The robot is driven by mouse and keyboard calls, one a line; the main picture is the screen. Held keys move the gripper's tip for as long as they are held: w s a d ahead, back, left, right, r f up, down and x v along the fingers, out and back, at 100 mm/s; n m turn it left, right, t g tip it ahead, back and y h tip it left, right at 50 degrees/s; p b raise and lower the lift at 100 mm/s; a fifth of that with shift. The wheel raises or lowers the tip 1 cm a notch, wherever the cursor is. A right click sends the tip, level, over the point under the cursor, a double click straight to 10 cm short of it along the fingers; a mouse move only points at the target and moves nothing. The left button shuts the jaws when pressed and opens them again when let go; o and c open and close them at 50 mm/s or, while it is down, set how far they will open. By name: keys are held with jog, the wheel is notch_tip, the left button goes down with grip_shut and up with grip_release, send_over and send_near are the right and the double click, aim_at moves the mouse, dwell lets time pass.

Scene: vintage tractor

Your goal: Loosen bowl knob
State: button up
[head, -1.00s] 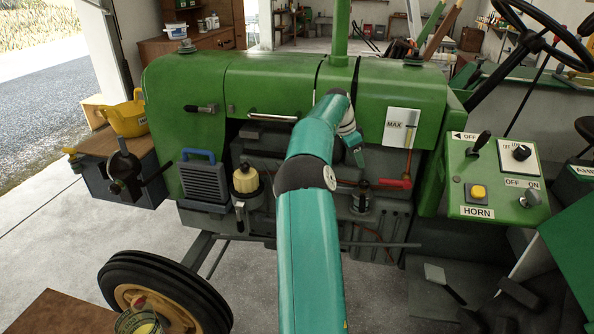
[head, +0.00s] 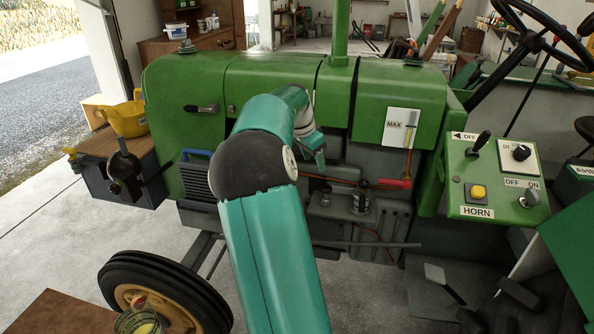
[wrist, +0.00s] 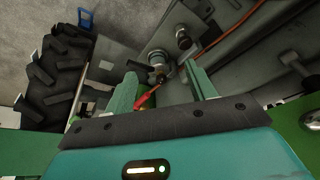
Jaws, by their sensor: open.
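My gripper (wrist: 160,74) is open, and its two green fingers stand apart in the wrist view. A small dark knob-like part with a metal fitting (wrist: 156,75) shows between and beyond the fingertips. I cannot tell for sure that it is the bowl knob. No contact is visible. A red lever-like piece (wrist: 147,99) lies nearer, between the fingers. In the head view my gripper (head: 316,150) is in front of the tractor's engine side, mostly seen from behind. The yellow-topped bowl is hidden there by my arm.
A control panel (head: 495,180) stands at the right. The front wheel (head: 165,295) is low at the left. A blue-handled grille (head: 197,175) is partly covered by my arm.

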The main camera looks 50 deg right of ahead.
jog(key=a+f+n, duration=0.1)
jog(key=a, duration=0.6)
jog(key=shift+w+n+t, duration=0.15)
jog(key=shift+n+t, duration=0.25)
jog(key=s+a+r+n+t+y, duration=0.1)
jog(key=a+r+n, duration=0.15)
jog(key=a, duration=0.65)
jog(key=s+a+r+n+t+y, duration=0.15)
jog(key=a+n, duration=0.25)
jog(key=a, duration=0.4)
jog(key=a+r+n+t+y, duration=0.1)
jog(key=a+r+n, duration=0.15)
jog(key=a, duration=0.65)
jog(key=s+a+f+n+t, duration=0.2)
jog(key=s+a+n, duration=0.8)
jog(key=a, duration=0.7)
jog(key=shift+s+a+f, duration=0.15)
jog(key=shift+s+f, duration=0.05)
jog(key=shift+s, duration=0.9)
